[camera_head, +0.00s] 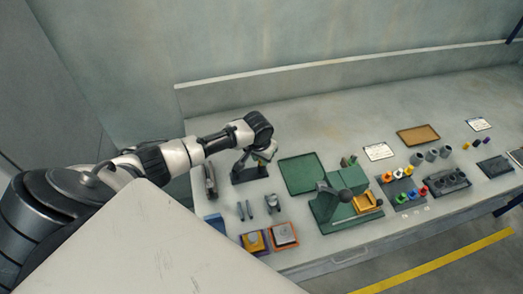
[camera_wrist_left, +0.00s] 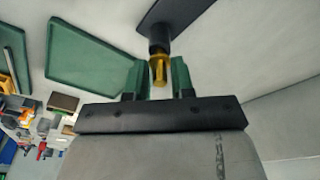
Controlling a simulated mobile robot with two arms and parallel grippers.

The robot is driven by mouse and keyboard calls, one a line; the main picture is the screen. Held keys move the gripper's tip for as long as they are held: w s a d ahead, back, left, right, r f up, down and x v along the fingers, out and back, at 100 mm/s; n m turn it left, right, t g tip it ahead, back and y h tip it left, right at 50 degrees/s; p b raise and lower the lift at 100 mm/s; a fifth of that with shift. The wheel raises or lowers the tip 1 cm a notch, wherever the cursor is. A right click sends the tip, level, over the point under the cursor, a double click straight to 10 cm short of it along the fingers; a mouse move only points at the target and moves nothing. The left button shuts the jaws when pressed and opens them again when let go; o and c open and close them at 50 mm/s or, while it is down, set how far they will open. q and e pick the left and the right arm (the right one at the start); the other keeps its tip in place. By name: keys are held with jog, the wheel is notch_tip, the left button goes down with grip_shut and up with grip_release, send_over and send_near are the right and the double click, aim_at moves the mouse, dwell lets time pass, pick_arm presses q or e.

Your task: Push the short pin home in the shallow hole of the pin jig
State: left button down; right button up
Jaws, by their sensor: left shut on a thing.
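My left gripper (camera_head: 264,152) is at the back left of the bench, over a small black stand (camera_head: 248,174). In the left wrist view my left gripper's green fingers (camera_wrist_left: 159,80) are shut on a short brass-coloured piece (camera_wrist_left: 159,68), which looks like a pin. A black cylinder on a dark plate (camera_wrist_left: 178,18) sits directly at the far end of this piece. I cannot tell whether the piece is inside a hole there, or how deep. The contact is hidden in the head view by the gripper. I cannot tell for certain which object is the pin jig. My right gripper is not in view.
A green tray (camera_head: 302,174) lies right of the stand. A green fixture with a lever (camera_head: 335,203) stands farther right. Coloured parts and grey cups (camera_head: 431,155) fill the right side.

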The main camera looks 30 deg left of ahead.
pick_arm(q)
jog(key=shift+f, duration=0.7)
jog(key=c, duration=0.9)
grip_release()
jog(key=r, duration=0.3)
jog(key=s+r+b, duration=0.1)
jog(key=r, duration=0.3)
jog(key=r+b, duration=0.1)
jog(key=r, duration=0.2)
jog(key=shift+s+r, duration=0.3)
jog(key=shift+r, duration=0.1)
jog(key=shift+d+f, duration=0.1)
